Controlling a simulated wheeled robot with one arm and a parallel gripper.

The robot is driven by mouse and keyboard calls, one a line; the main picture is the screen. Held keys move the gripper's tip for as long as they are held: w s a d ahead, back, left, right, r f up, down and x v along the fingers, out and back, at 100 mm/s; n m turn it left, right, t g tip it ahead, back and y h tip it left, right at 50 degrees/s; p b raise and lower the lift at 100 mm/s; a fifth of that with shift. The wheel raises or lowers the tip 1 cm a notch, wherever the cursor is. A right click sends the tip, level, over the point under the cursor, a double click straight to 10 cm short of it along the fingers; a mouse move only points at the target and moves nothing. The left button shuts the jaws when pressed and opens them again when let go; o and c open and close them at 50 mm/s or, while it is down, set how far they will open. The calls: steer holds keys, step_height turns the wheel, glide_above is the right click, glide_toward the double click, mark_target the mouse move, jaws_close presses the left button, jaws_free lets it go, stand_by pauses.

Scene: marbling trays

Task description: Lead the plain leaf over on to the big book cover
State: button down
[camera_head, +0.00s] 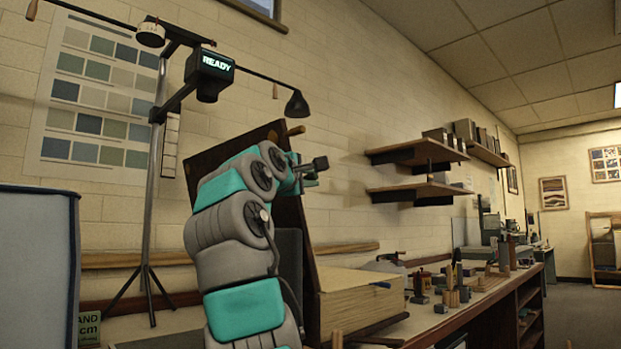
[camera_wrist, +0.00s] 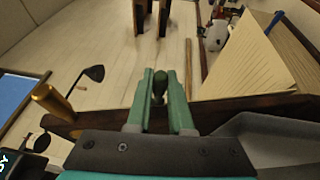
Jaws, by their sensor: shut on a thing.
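A tall dark brown board (camera_head: 290,205) stands tilted upright behind my arm, like a raised book cover. Its edge crosses the wrist view (camera_wrist: 235,108), with a brass-coloured peg (camera_wrist: 48,98) near one end. A thick cream page block (camera_head: 358,298) lies on the bench right of the board; it also shows in the wrist view (camera_wrist: 245,62). I cannot pick out a separate plain leaf. My gripper (camera_head: 318,164) is raised at the board's upper right. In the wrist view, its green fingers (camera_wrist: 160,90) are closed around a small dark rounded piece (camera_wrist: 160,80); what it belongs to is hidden.
A stand with lamps and a READY box (camera_head: 209,68) rises at the left, near a blue-edged panel (camera_head: 38,262). Wall shelves (camera_head: 418,192) are at the right. Small blocks and tools (camera_head: 452,297) crowd the bench beyond the pages.

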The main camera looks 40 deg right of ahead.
steer(key=shift+w+d+r+y+p, duration=0.15)
steer(key=shift+r+p, duration=0.35)
steer(key=shift+p, duration=0.1)
steer(key=shift+w+d+r+y+p, duration=0.15)
steer(key=shift+r+p, duration=0.35)
steer(key=shift+p, duration=0.05)
steer(key=shift+s+d+p, duration=0.1)
steer(key=shift+d+p, duration=0.25)
steer(key=shift+p, duration=0.3)
steer(key=shift+s+d+f, duration=0.1)
steer(key=shift+d+f, duration=0.25)
stand_by(0.6)
steer(key=c, duration=1.1)
jaws_free()
steer(key=shift+s+g, duration=0.1)
steer(key=shift+g, duration=0.2)
steer(key=o, duration=0.3)
steer(key=shift+d+f, duration=0.2)
steer(key=shift+f, duration=0.05)
steer(key=shift+a+f, duration=0.1)
steer(key=shift+a, duration=0.05)
steer(key=v, duration=0.7)
steer(key=shift+s+a+b, duration=0.15)
steer(key=shift+a+b, duration=0.05)
steer(key=shift+b, duration=0.1)
